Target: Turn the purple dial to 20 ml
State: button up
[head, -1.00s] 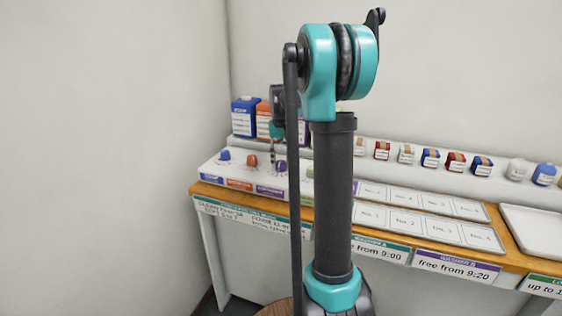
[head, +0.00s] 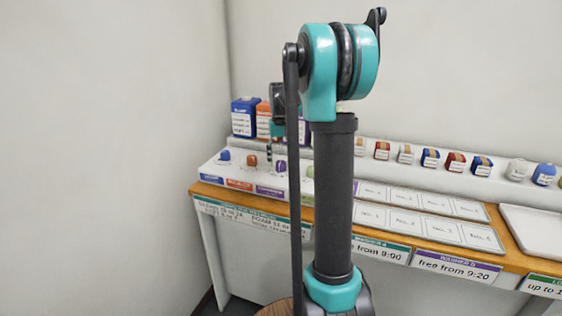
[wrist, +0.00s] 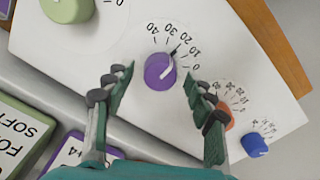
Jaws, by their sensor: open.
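The purple dial (wrist: 159,71) sits on the white sloping panel, below a printed scale from 0 to 40. My gripper (wrist: 158,75) is open, with one finger on each side of the dial in the wrist view and gaps between. It holds nothing. In the head view the purple dial (head: 280,167) shows beside my arm, and my gripper (head: 269,155) is small above the panel.
An orange dial (wrist: 226,117) and a blue dial (wrist: 255,146) sit right of the purple one, partly behind my finger for the orange. A green dial (wrist: 68,8) is at upper left. Labelled boxes (head: 244,117) stand behind the panel. A white tray (head: 535,228) lies far right.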

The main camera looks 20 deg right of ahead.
aim_at(281, 162)
notch_tip(281, 162, up, 11)
jog(key=shift+r, duration=0.15)
dwell(0.4)
